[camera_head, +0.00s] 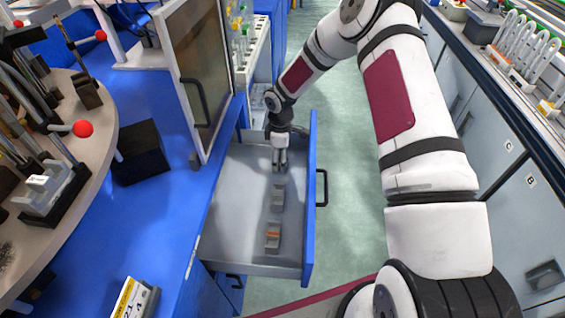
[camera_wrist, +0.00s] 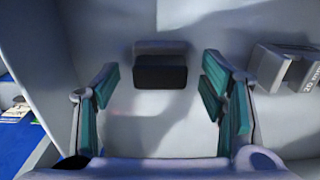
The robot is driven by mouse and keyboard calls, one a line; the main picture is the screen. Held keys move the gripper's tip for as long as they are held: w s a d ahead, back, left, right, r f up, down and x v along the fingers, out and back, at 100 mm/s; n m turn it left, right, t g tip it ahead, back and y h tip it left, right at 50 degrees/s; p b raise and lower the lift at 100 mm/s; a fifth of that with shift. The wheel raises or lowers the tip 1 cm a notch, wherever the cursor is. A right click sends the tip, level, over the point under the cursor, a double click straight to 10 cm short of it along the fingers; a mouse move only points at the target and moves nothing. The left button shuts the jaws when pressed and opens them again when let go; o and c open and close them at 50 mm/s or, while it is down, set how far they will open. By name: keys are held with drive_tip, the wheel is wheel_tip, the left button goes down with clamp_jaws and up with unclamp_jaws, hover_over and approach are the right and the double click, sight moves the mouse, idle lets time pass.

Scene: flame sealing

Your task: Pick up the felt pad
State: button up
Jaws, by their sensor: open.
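A small block with a grey top and a dark front face (camera_wrist: 160,70) lies on the light drawer floor in the wrist view. It may be the felt pad, but I cannot tell for sure. My gripper (camera_wrist: 160,84) is open and empty, its teal-padded fingers apart to the left and right of this block. In the head view my gripper (camera_head: 279,168) points down into the far end of the open drawer and hides what lies under it.
The open blue-edged drawer (camera_head: 232,224) has raised walls around my gripper. Nearer in it lie a grey block (camera_head: 278,197) and a grey holder with an orange part (camera_head: 272,236). A cabinet door (camera_head: 200,75) stands open to the left.

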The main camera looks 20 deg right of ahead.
drive_tip(key=c, duration=1.2)
drive_tip(key=shift+c, duration=0.2)
drive_tip(key=shift+r, duration=0.1)
wheel_tip(320, 180, up, 10)
drive_tip(key=shift+f+p, duration=0.1)
drive_tip(key=shift+p, duration=0.3)
